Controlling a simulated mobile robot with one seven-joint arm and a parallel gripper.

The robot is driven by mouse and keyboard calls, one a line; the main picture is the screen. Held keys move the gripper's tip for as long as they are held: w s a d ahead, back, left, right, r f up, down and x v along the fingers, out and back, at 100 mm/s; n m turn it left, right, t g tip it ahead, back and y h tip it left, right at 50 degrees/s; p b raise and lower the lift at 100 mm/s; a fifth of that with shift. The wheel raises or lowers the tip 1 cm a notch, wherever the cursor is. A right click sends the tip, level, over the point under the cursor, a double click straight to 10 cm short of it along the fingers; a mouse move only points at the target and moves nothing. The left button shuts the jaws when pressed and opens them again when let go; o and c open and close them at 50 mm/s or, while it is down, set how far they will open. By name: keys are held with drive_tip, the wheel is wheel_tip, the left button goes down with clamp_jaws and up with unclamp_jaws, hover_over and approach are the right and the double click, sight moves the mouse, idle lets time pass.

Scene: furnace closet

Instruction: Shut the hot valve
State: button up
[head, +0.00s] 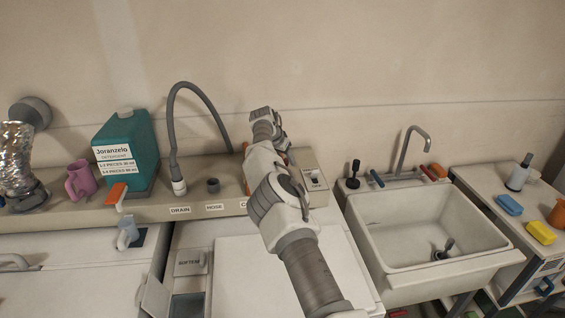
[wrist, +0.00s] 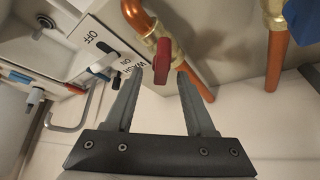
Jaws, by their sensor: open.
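A valve with a red handle (wrist: 162,60) sits on a brass body and a copper pipe in the wrist view. The handle points toward my gripper (wrist: 159,72), which is open, with one fingertip on each side of it. I cannot tell whether the fingers touch it. No hot or cold label shows by this valve. A second brass fitting (wrist: 275,14) on another copper pipe (wrist: 276,60) is at the upper right. In the head view my arm hides the valve and the gripper tips, and covers most of a label beginning with C.
An ON/OFF wash switch (head: 315,176) stands right of my arm; it also shows in the wrist view (wrist: 105,47). A grey hose (head: 172,130), teal detergent jug (head: 140,175) and pink mug (head: 80,180) stand left. The sink (head: 375,225) is at right.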

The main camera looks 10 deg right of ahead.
drive_tip(key=shift+b+v, duration=0.8)
drive_tip(key=shift+v, duration=2.2)
